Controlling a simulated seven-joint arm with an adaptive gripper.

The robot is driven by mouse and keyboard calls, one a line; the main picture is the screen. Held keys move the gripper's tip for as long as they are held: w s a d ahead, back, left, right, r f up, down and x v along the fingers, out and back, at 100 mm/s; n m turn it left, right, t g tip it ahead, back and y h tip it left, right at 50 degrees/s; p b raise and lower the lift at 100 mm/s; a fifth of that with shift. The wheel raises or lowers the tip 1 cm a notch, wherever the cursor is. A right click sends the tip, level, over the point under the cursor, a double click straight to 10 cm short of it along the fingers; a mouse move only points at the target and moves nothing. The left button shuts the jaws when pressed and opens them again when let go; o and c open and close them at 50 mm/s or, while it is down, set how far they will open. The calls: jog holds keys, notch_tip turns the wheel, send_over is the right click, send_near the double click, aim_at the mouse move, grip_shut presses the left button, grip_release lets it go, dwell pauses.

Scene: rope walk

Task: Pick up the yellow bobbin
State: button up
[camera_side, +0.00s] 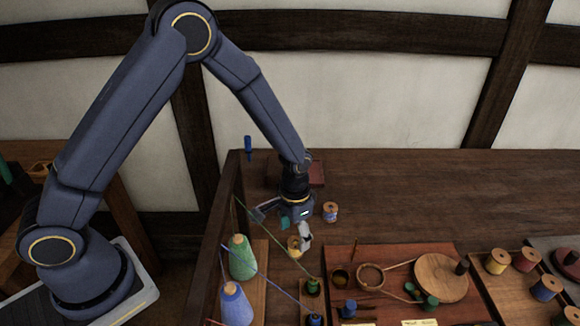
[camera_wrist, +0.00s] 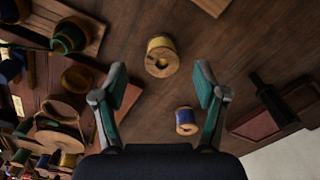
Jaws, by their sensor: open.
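The yellow bobbin (camera_side: 293,246) stands on the table just below my gripper (camera_side: 285,225) in the side view, partly hidden by a finger. In the wrist view the yellow bobbin (camera_wrist: 161,58) has a pale wooden end facing the camera. It lies between the lines of the fingers, slightly beyond the tips. My gripper (camera_wrist: 160,76) is open and empty, with one teal-padded finger on each side. I see no contact with the bobbin.
A blue-wound bobbin (camera_side: 330,211) stands close by; it shows near the right finger in the wrist view (camera_wrist: 186,121). Green (camera_side: 241,257) and blue (camera_side: 236,304) cones with strung threads stand at left. A wooden board (camera_side: 415,258) holds tools. More bobbins (camera_side: 497,261) stand at right.

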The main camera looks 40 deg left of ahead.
aim_at(295, 245)
jog(key=f, duration=0.5)
jog(key=shift+w+f, duration=0.15)
jog(key=shift+w, duration=0.1)
jog(key=c, duration=1.1)
